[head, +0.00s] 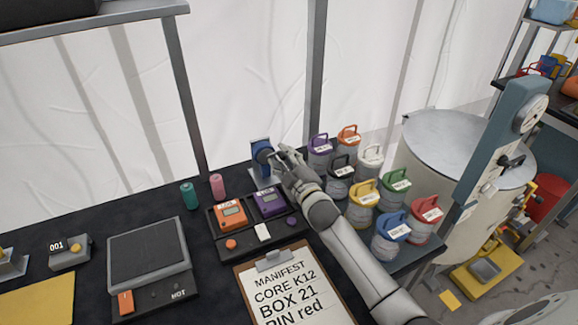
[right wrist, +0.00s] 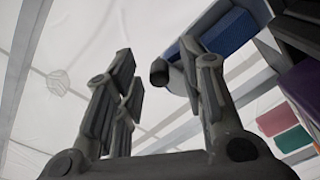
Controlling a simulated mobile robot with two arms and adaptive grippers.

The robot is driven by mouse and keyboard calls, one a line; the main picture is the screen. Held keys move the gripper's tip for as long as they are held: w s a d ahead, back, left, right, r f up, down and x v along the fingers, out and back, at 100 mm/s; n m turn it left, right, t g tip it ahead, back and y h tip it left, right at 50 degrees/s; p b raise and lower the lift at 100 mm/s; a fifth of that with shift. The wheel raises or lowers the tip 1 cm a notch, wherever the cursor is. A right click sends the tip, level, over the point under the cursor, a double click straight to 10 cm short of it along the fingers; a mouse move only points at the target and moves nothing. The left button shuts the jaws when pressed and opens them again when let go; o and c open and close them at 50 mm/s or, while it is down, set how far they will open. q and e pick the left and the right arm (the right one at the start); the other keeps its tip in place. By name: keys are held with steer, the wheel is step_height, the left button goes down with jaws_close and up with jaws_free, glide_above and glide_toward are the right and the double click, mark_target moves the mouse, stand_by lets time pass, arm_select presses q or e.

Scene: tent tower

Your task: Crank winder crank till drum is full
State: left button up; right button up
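A small blue device (head: 260,146), apparently the winder, stands at the back of the dark table. A dark round part shows at its front in the head view, and a dark knob (right wrist: 159,72) shows in the right wrist view beside the blue body (right wrist: 225,32). My right gripper (head: 282,156) is right at this device. Its fingers (right wrist: 152,82) stand apart, with the knob close to the right-hand finger; I cannot tell whether they touch. The drum and how full it is cannot be made out. My left gripper is not in view.
Several lidded canisters (head: 364,193) stand right of my right arm. Orange and purple meters (head: 231,214) sit in a dark tray in front of the winder. A clipboard (head: 285,295), teal and pink cylinders (head: 217,186) and a hot plate (head: 148,255) lie further left or nearer.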

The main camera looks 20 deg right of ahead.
steer(key=s, duration=1.1)
steer(key=shift+s+d+f, duration=0.1)
steer(key=shift+s+d, duration=0.05)
steer(key=shift+s, duration=0.3)
